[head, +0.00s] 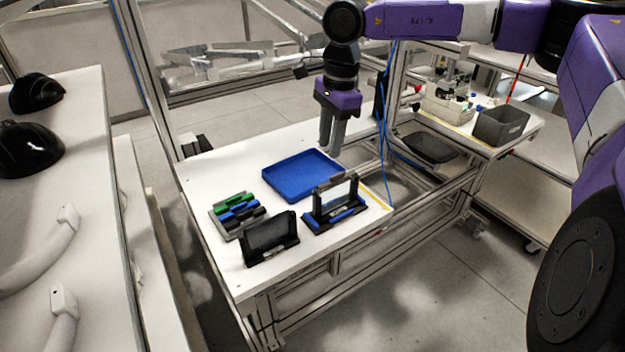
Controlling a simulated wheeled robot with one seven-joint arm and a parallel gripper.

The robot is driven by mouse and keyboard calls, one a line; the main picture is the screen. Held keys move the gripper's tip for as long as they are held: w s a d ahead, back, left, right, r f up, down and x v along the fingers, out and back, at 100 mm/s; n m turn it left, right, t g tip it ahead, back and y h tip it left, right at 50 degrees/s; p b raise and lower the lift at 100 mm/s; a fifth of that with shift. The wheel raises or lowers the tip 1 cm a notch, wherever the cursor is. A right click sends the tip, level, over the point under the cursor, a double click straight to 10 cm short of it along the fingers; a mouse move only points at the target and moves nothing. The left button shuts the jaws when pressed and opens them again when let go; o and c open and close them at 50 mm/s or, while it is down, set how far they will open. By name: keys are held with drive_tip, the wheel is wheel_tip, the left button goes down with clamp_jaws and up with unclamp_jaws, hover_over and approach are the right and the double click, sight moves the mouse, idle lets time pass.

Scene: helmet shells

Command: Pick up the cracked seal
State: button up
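My gripper (331,150) hangs pointing down above the back right part of the white table. No object shows at its fingertips. The fingers look close together, but the angle does not show whether they are apart. A blue tray (303,176) lies just below and left of it and looks empty. No part can be made out as a cracked seal at this size. A grey rack (229,224) at the table's left holds small green, blue and dark pieces (238,210).
A black upright holder (270,240) and a black-and-blue frame stand (336,207) sit along the front edge of the white table (215,170). Black helmet shells (30,150) lie on the left bench. A grey bin (500,125) stands on the back right table. Metal posts rise behind.

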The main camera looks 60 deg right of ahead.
sight(338, 174)
drive_tip(key=shift+s+d+f+n+g+h, duration=0.1)
drive_tip(key=shift+s+d+n+g+h, duration=0.1)
drive_tip(key=shift+s+d+n, duration=0.25)
drive_tip(key=shift+s+d+f+n+g+h, duration=0.15)
drive_tip(key=shift+s+n+g, duration=0.1)
drive_tip(key=shift+s, duration=0.25)
drive_tip(key=shift+f, duration=0.8)
drive_tip(key=f, duration=0.2)
drive_tip(key=f+p, duration=0.1)
drive_tip(key=f, duration=0.2)
drive_tip(key=shift+s+a+f, duration=0.1)
drive_tip(key=shift+a+f, duration=0.1)
drive_tip(key=shift+f, duration=0.15)
clamp_jaws()
